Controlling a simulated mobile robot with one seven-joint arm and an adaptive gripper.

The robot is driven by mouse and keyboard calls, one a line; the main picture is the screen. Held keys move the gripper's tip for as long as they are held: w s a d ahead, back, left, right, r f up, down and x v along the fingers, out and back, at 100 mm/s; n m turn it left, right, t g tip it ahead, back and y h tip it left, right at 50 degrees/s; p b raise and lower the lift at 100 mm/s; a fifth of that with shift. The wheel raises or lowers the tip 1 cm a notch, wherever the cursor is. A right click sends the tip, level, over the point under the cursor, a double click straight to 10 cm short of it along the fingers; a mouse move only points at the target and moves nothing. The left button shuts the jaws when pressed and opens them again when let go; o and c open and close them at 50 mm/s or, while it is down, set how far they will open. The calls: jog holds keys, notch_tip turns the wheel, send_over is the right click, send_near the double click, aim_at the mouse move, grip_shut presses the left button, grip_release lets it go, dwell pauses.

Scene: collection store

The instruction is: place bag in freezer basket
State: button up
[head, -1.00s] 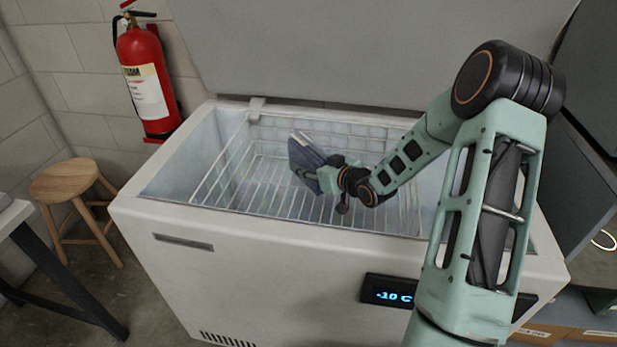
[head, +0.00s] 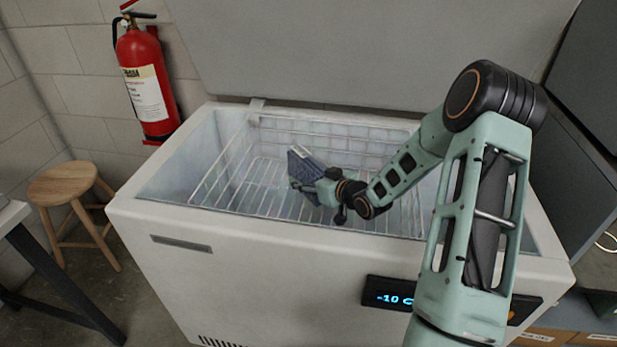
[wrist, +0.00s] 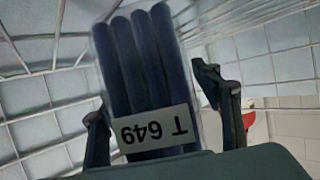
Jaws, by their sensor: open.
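The bag (head: 303,161) is dark blue and ribbed, and it stands tilted inside the wire freezer basket (head: 232,170). In the wrist view the bag (wrist: 145,70) carries a white label reading T 649, upside down. My gripper (head: 308,184) is inside the basket at the bag's lower part. In the wrist view its fingers are open on either side of the bag, with a clear gap to the right finger. The bag's lower end is hidden by my gripper, so I cannot tell how it rests on the wires.
The chest freezer (head: 250,265) stands open with its lid (head: 380,50) raised behind. The front display (head: 390,298) reads about -10 C. A fire extinguisher (head: 147,85) hangs on the left wall above a wooden stool (head: 62,185). The basket's left side is empty.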

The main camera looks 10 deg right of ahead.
jog(key=shift+r, duration=0.2)
jog(key=p+v, duration=0.3)
jog(key=v, duration=0.9)
jog(key=shift+f, duration=0.1)
